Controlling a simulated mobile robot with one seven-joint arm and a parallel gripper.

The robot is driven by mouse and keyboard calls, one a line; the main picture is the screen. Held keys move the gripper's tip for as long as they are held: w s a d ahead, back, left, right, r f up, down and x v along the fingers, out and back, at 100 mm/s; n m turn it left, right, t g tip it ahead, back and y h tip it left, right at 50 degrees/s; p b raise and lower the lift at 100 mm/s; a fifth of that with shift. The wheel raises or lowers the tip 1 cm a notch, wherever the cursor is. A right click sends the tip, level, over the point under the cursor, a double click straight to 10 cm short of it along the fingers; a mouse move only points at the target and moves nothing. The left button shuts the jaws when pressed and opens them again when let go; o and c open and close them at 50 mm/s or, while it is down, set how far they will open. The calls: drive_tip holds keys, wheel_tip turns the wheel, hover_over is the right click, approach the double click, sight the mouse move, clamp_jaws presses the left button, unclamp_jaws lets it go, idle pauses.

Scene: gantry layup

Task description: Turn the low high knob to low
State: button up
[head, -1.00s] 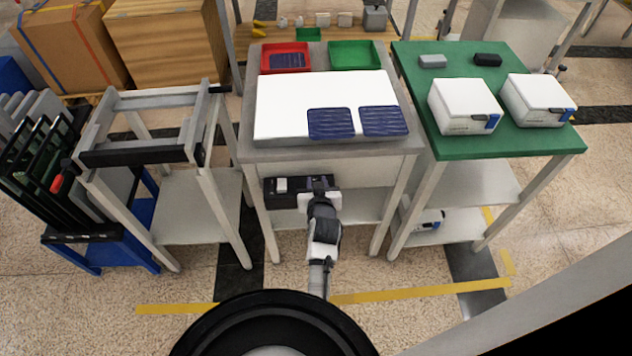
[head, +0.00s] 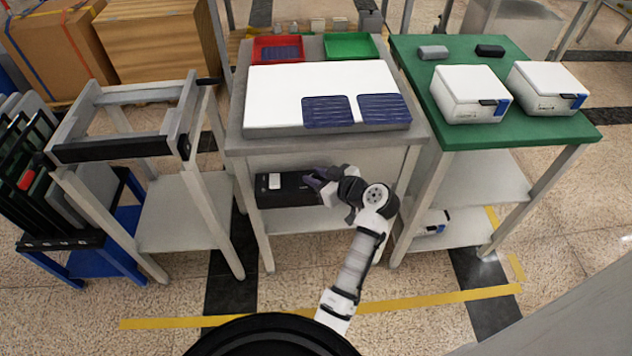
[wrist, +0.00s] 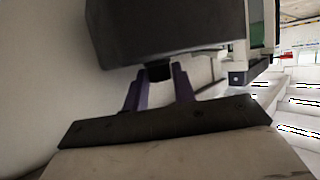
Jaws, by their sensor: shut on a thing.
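The black control box (head: 283,196) hangs under the front of the grey layup table, with a small white part (head: 274,181) on its left. My gripper (head: 312,180) is at the right part of the box's front. In the wrist view the dark box (wrist: 165,28) fills the top, and a small black knob (wrist: 158,71) sticks out of it. The two purple fingers of my gripper (wrist: 159,76) are shut on the knob from both sides. The low and high marks cannot be read, so I cannot tell the knob's setting.
The grey table (head: 330,142) above bears a white sheet (head: 290,90) and two dark blue solar panels. Its legs stand on both sides of my arm. A green table (head: 460,112) is on the right and a grey frame stand (head: 130,150) on the left.

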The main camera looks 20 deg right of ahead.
drive_tip(key=shift+n+g+y+b, duration=0.3)
drive_tip(key=shift+n+g+y, duration=0.1)
drive_tip(key=shift+n, duration=0.1)
drive_tip(key=o, duration=1)
drive_tip(key=shift+f, duration=0.1)
drive_tip(key=b+v, duration=0.2)
drive_tip(key=v, duration=1.2)
drive_tip(key=shift+w, duration=0.1)
